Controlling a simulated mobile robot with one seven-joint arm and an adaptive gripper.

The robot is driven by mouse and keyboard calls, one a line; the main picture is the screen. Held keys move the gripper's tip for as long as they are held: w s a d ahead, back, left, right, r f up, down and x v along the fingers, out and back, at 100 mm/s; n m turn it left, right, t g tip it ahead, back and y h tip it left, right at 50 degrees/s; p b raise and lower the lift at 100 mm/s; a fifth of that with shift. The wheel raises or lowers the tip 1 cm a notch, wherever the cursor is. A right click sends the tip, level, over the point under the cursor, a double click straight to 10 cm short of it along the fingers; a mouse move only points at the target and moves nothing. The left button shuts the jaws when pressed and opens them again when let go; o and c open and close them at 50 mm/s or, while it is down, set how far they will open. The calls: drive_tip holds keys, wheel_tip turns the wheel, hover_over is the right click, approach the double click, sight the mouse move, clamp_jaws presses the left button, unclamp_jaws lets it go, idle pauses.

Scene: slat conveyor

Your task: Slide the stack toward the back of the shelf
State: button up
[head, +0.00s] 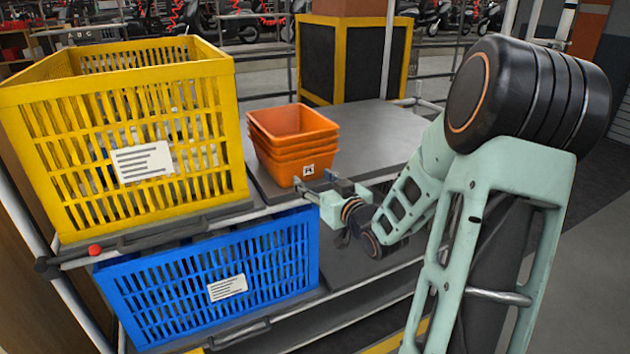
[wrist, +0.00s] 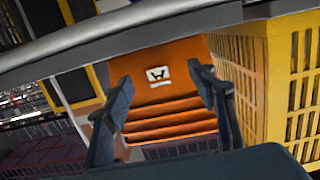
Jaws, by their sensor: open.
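A stack of several nested orange bins (head: 295,140) stands upright on the grey upper shelf (head: 375,133), near its front edge. Its front carries a small white label with a dark mark. My gripper (head: 316,182) is at the front of the stack, low, by the label; it is open, with nothing between its fingers. In the wrist view, which looks upside down, the orange stack (wrist: 165,112) lies straight beyond the two spread fingers. I cannot tell whether the fingertips touch it.
A yellow crate (head: 120,130) stands close left of the stack on the same level. A blue crate (head: 215,280) sits on the level below. The shelf behind and right of the stack is bare. A black cabinet with yellow edges (head: 355,60) stands beyond.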

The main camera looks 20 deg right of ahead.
drive_tip(key=shift+w, duration=0.1)
drive_tip(key=shift+w+a+b, duration=0.15)
drive_tip(key=shift+w+b, duration=0.6)
drive_tip(key=shift+w, duration=3.25)
drive_tip(key=shift+w+a+b, duration=0.15)
drive_tip(key=shift+w+b, duration=0.6)
drive_tip(key=shift+w, duration=3.25)
drive_tip(key=shift+s, duration=0.1)
drive_tip(key=s+p, duration=0.1)
drive_tip(key=s, duration=2)
drive_tip(key=shift+d, duration=0.4)
drive_tip(key=shift+w, duration=0.1)
